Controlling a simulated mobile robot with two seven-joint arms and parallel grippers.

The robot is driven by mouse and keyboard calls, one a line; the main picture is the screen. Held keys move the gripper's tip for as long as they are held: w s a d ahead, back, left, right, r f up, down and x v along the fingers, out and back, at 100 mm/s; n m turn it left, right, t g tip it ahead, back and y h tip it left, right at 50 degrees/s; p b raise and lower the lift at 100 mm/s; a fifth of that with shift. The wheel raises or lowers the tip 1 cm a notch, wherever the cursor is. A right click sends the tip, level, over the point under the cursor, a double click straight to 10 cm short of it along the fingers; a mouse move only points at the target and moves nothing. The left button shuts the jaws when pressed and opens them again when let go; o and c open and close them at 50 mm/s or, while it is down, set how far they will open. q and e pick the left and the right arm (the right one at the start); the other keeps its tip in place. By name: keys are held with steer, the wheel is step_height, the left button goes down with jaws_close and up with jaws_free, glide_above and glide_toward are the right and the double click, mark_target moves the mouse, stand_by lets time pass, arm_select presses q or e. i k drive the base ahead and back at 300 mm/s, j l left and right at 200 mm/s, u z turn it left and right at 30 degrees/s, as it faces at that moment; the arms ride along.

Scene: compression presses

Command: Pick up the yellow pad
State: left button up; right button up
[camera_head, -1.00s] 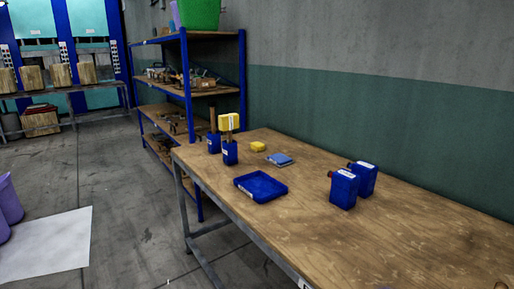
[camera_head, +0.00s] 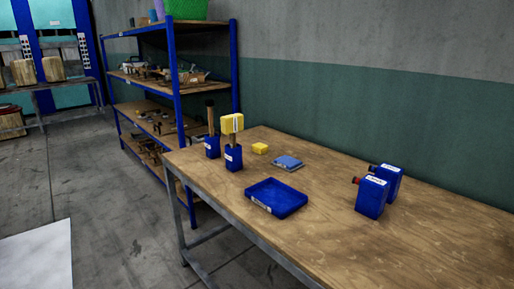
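A small yellow pad (camera_head: 260,148) lies flat on the wooden table (camera_head: 335,190), toward its far left end near the wall side. A larger yellow block (camera_head: 232,123) with a pale label sits up on a handle rising from a blue holder (camera_head: 233,157), left of the small pad. A blue-grey pad (camera_head: 288,163) lies just right of and nearer than the small yellow one. Neither of my grippers shows in the head view.
A blue tray (camera_head: 276,197) lies near the table's front edge. Another blue holder (camera_head: 212,146) stands at the left end. A blue-framed shelf (camera_head: 176,95) stands behind it. The right part of the table is clear.

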mark_target(260, 149)
steer(key=i+j, duration=0.2)
steer(key=j, duration=0.15)
steer(key=i+j+z, duration=0.1)
steer(key=j, duration=0.25)
steer(key=i+j+z, duration=0.1)
steer(key=i+j, duration=0.3)
steer(key=j, duration=0.3)
steer(key=i+j+z, duration=0.1)
steer(key=j, duration=0.25)
steer(key=i+j, duration=0.2)
steer(key=j, duration=0.2)
steer(key=i+j+z, duration=0.1)
steer(key=j, duration=0.25)
